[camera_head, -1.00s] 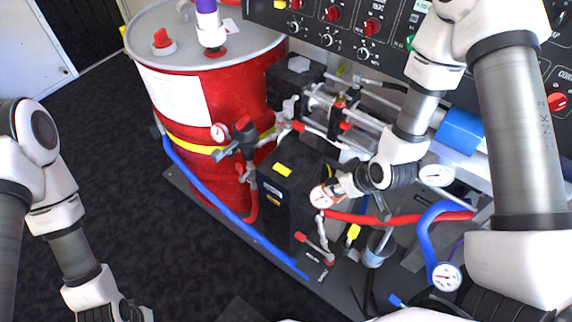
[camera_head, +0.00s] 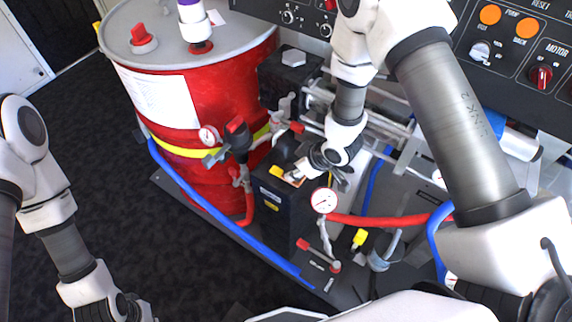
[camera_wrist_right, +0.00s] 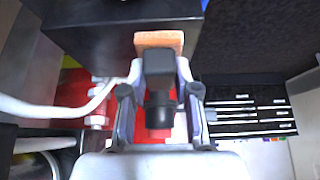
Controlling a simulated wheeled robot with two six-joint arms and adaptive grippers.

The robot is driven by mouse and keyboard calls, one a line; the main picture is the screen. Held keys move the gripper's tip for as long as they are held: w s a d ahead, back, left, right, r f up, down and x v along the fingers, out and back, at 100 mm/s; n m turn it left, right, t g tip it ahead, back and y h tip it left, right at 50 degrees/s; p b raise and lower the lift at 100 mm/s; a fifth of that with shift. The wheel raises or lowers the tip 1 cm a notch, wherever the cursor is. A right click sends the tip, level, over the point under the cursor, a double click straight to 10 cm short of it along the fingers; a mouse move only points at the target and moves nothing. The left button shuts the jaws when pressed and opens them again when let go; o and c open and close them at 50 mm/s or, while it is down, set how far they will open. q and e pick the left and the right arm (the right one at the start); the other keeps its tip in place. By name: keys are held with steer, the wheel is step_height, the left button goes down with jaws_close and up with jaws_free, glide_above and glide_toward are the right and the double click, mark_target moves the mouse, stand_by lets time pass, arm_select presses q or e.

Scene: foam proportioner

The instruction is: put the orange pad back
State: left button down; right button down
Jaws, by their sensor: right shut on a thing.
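The orange pad (camera_wrist_right: 158,40) shows in the right wrist view as a small flat block at the end of a dark block and stub (camera_wrist_right: 159,85). My right gripper (camera_wrist_right: 160,72) is shut on this pad piece, with a finger on either side of the dark part. In the head view, my right gripper (camera_head: 300,174) is at the top of the black box (camera_head: 285,206), where a little orange shows. I cannot tell whether the pad touches the box. My left gripper (camera_head: 127,308) is at the lower left, cut off by the frame edge, its fingers unclear.
A second gauge (camera_head: 323,200) and a red hose (camera_head: 390,220) lie close right of my right gripper. The dark floor (camera_head: 90,150) at left is clear.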

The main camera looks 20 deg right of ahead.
mark_target(288, 166)
steer(key=w+a+p, duration=0.1)
steer(key=w+a, duration=0.1)
steer(key=w, duration=0.1)
steer(key=shift+a, duration=0.15)
steer(key=shift+s+f, duration=0.1)
steer(key=shift+f, duration=0.85)
steer(key=c, duration=0.9)
jaws_free()
steer(key=shift+o, duration=0.2)
steer(key=shift+d+r, duration=0.2)
steer(key=shift+r, duration=0.1)
steer(key=v, duration=1.1)
steer(key=shift+s+d+r+b, duration=0.15)
steer(key=shift+s+r+b, duration=0.05)
steer(key=shift+r+b, duration=0.2)
